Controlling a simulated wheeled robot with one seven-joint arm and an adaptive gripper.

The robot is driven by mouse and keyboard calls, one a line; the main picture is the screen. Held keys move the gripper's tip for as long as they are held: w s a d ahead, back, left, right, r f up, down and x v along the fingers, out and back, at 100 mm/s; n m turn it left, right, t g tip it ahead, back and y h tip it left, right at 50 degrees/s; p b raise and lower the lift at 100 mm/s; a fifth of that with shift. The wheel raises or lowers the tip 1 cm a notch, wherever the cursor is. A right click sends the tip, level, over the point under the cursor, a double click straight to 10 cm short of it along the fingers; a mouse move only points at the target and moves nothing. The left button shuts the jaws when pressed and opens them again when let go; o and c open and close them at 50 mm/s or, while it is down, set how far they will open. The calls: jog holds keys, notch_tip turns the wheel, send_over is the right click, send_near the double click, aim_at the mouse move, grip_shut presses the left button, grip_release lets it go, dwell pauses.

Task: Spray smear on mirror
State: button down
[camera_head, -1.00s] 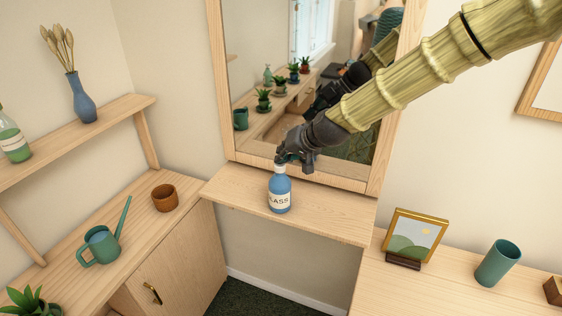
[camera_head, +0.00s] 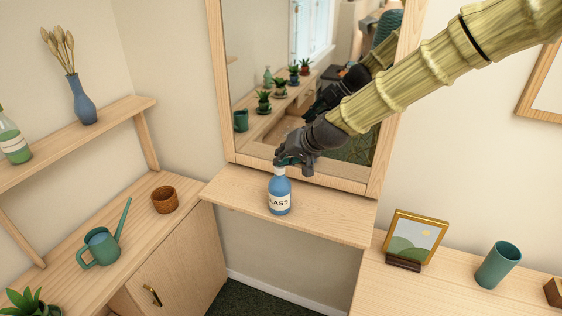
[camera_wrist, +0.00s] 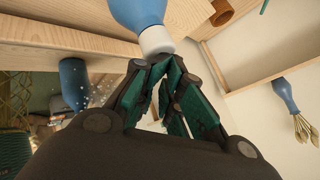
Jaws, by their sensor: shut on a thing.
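A blue bottle (camera_head: 280,196) with a white label ending in "LASS" is upright at the shelf below the mirror (camera_head: 250,60). I cannot tell whether its base touches the shelf. My gripper (camera_head: 284,163) is shut on the bottle's top, hiding most of the spray head. In the wrist view, the bottle (camera_wrist: 140,12) and its white collar lie just beyond the closed fingertips (camera_wrist: 160,62). The mirror's wooden frame stands behind. White specks (camera_wrist: 93,89) show on the mirror in the wrist view, beside the bottle's reflection; they may be the smear.
A wooden shelf (camera_head: 335,212) runs under the mirror. To the left are a brown pot (camera_head: 165,198), a green watering can (camera_head: 102,247) and a blue vase (camera_head: 82,100). To the right stand a framed picture (camera_head: 415,238) and a green cup (camera_head: 498,263).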

jog(key=shift+s+f, duration=0.35)
jog(key=shift+f, duration=0.5)
jog(key=shift+f+b, duration=0.3)
jog(key=shift+b, duration=0.1)
jog(key=shift+w+r, duration=0.2)
jog(key=shift+r, duration=0.05)
jog(key=shift+w+r+p, duration=0.2)
jog(key=shift+r+p, duration=0.4)
jog(key=shift+r, duration=0.1)
jog(key=shift+w+r+p, duration=0.2)
jog(key=shift+r+p, duration=0.35)
jog(key=shift+r, duration=0.15)
jog(key=shift+a+r+p, duration=0.1)
jog(key=shift+r+p, duration=0.85)
jog(key=shift+r, duration=0.9)
